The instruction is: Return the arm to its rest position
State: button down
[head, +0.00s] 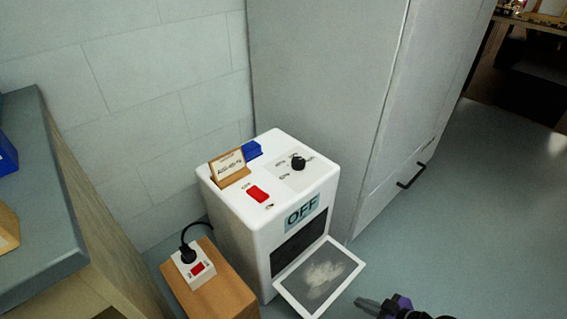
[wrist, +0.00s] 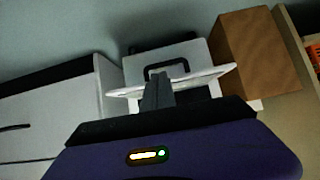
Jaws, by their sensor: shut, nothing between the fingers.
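My gripper (head: 367,304) is at the bottom edge of the head view, right of the white machine, with its dark fingers pointing left. In the wrist view the fingers (wrist: 157,92) are together, shut and empty. They overlap the machine's pale panel in the picture; I cannot tell the gap. The white machine (head: 235,229) stands on the floor with a label reading OFF. On its top are a red switch (head: 258,194), a black knob (head: 298,163) and a small card on a wooden stand (head: 229,168). A white-framed panel (head: 320,276) with pale dust juts from its dark front opening.
A wooden box (head: 212,299) with a plugged socket block (head: 190,270) stands left of the machine. A workbench (head: 45,200) is at far left. A tall grey cabinet (head: 320,75) with a black handle (head: 411,176) stands behind. The floor (head: 480,220) at right is clear.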

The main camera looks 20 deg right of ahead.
jog(key=d+r+m+h, duration=0.2)
jog(key=d+m+h, duration=0.25)
jog(key=d, duration=0.25)
notch_tip(320, 180, up, 5)
jog(key=s+m+h, duration=0.3)
jog(key=h, duration=0.1)
jog(key=s+a+r+n+t+y, duration=0.2)
jog(key=s+a+r+t, duration=0.1)
jog(key=s+a+r, duration=0.75)
jog(key=s+a+r+n+t+y, duration=0.1)
jog(key=s+a+r+t+y, duration=0.15)
jog(key=s+a+r, duration=0.75)
jog(key=w+a+r+p, duration=0.1)
jog(key=r+p, duration=1.6)
jog(key=r, duration=0.2)
jog(key=w+a+r+p, duration=0.1)
jog(key=w+r+p, duration=0.1)
jog(key=r+p, duration=1.5)
notch_tip(320, 180, up, 2)
jog(key=shift+r+p, duration=0.1)
jog(key=shift+p, duration=0.2)
